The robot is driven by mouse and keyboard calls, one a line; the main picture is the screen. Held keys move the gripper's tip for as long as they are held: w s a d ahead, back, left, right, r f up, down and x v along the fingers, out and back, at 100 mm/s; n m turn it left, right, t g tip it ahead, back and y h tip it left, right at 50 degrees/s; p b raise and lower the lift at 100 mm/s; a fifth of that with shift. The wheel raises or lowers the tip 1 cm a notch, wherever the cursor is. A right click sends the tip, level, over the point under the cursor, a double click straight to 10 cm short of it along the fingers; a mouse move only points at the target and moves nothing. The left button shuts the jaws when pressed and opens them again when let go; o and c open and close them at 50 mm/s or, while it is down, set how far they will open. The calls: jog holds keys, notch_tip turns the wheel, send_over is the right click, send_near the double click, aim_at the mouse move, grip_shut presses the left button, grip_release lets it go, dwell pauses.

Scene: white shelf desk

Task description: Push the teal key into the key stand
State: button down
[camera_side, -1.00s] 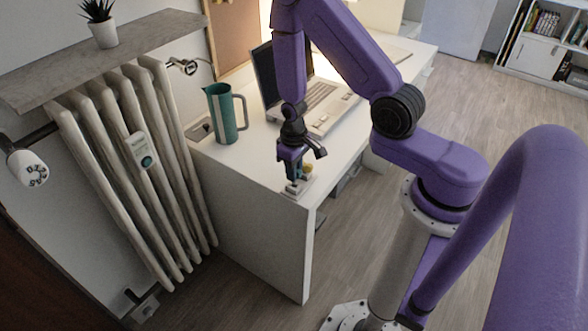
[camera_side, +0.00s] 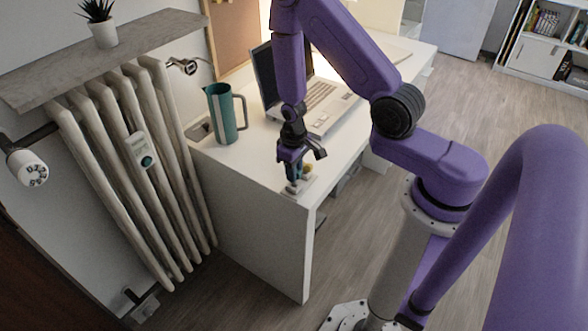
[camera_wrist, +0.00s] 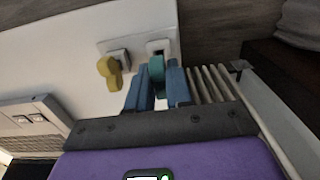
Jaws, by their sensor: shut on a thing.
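The teal key (camera_wrist: 157,72) is between the two blue fingers of my gripper (camera_wrist: 158,88) in the wrist view, and my gripper is shut on it. The key's far end is at the square opening of a white key stand (camera_wrist: 166,45). How deep the key sits in the opening cannot be told. In the side view my gripper (camera_side: 293,181) points down at the desk's near corner, over the pale stand (camera_side: 303,188). The key is too small and covered there to make out clearly.
A yellow key (camera_wrist: 110,71) stands in a similar holder left of the teal key. A teal jug (camera_side: 222,113) and an open laptop (camera_side: 322,103) stand farther back on the white desk (camera_side: 250,157). A radiator (camera_side: 130,160) is beside the desk's left side.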

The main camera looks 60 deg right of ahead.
jog(key=shift+f, duration=1.25)
jog(key=c, duration=1)
grip_release()
jog(key=shift+o, duration=0.2)
jog(key=shift+r, duration=0.1)
notch_tip(320, 180, up, 17)
jog(key=shift+r, duration=0.1)
